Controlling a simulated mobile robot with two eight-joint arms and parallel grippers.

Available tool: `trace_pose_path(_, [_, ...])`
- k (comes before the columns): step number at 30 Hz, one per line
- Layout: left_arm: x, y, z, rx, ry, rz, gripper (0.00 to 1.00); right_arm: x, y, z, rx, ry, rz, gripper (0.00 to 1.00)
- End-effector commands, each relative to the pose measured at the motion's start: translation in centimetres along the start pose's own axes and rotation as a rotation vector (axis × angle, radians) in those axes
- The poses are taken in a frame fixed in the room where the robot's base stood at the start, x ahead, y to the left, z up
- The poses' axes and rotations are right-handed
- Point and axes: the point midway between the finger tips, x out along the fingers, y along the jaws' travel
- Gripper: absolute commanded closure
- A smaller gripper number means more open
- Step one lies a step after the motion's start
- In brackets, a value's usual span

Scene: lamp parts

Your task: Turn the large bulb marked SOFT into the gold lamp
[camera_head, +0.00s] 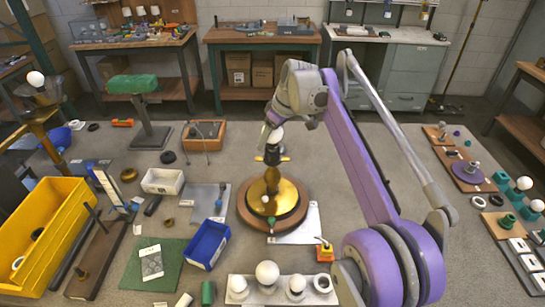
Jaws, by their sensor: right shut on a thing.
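The gold lamp (265,188) stands upright on a round brown base near the middle of the table. Its neck rises to a dark socket (272,155). My right gripper (273,129) is above the socket, shut on a white bulb (276,136) that is partly hidden by the fingers. The bulb is directly over the socket; I cannot tell whether it touches or sits inside it. No SOFT marking is readable. My left gripper is not in view.
A white tray (250,297) with several white bulbs is at the front. A blue bin (207,244) and white box (162,181) lie left of the lamp; a large yellow crate (52,228) is farther left. Wooden boards with parts line the right. Table right of the lamp is mostly clear.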

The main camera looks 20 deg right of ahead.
Motion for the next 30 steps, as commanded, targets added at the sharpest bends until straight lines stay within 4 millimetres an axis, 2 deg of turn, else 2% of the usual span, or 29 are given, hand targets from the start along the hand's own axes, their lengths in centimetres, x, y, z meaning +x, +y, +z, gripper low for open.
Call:
trace_pose_path(29, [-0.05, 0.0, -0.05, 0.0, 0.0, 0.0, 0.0, 0.26, -0.01, 0.11, 0.0, 0.0, 0.0, 0.72])
trace_pose_path(30, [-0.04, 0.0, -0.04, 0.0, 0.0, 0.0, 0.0, 0.27, -0.01, 0.12, 0.0, 0.0, 0.0, 0.36])
